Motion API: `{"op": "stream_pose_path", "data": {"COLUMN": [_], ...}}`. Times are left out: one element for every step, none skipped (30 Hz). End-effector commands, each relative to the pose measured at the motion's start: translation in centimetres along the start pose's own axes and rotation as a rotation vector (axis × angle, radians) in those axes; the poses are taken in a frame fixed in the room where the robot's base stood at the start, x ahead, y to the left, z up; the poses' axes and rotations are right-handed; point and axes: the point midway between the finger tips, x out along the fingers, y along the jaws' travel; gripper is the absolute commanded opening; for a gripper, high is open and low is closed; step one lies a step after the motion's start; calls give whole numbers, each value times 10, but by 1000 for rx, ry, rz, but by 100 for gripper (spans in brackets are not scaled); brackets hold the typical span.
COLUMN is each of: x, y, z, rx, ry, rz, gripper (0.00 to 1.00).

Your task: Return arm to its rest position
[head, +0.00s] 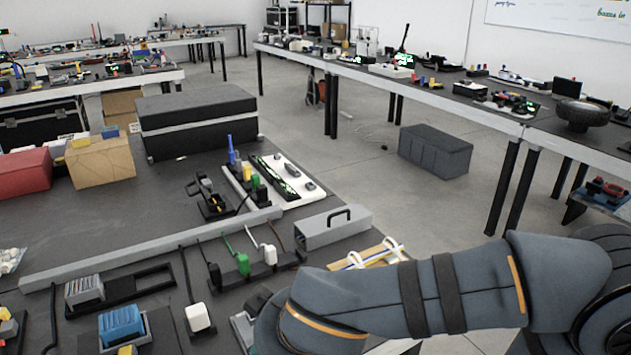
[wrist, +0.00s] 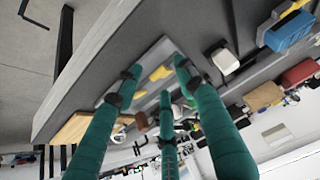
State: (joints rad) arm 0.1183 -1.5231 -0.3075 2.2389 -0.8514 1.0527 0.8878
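My arm (head: 430,295) is the grey-blue sleeved shape that reaches in from the right edge across the lower part of the head view. Its far end runs out of the bottom of that view, so my gripper does not show there. In the wrist view my gripper (wrist: 160,82) has its green fingers spread apart, with nothing held between them. Beyond the fingers are the dark tabletop (wrist: 125,60) and a grey tray with yellow things.
Below my arm is a bench with a grey lidded box (head: 333,227), a power strip with plugs (head: 243,264), and a blue connector (head: 121,324). A long grey bar (head: 150,248) crosses the bench. Open floor (head: 400,205) lies beyond, with another table at right.

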Motion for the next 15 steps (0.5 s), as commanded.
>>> {"op": "stream_pose_path", "data": {"x": [6,9,13,16,18,21,22,24,26,27,28,28,27,27,27], "y": [1,1,1,1,1,1,1,1,1,1,1,1,1,1,1], "z": [0,0,0,0,0,0,0,0,0,0,0,0,-1,-1,0], "rx": [-1,0,0,1,1,2,2,2,2,2,2,2,2,2,2], "ry": [-1,-1,-1,-1,-1,-2,-1,-1,-1,-1,-1,-2,-4,-6,-7], "rz": [3,3,3,3,2,3,2,2,2,2,1,1,2,2,2], "gripper": [39,39,39,39,39,39,39,39,39,39,39,39,39,39,39]}}
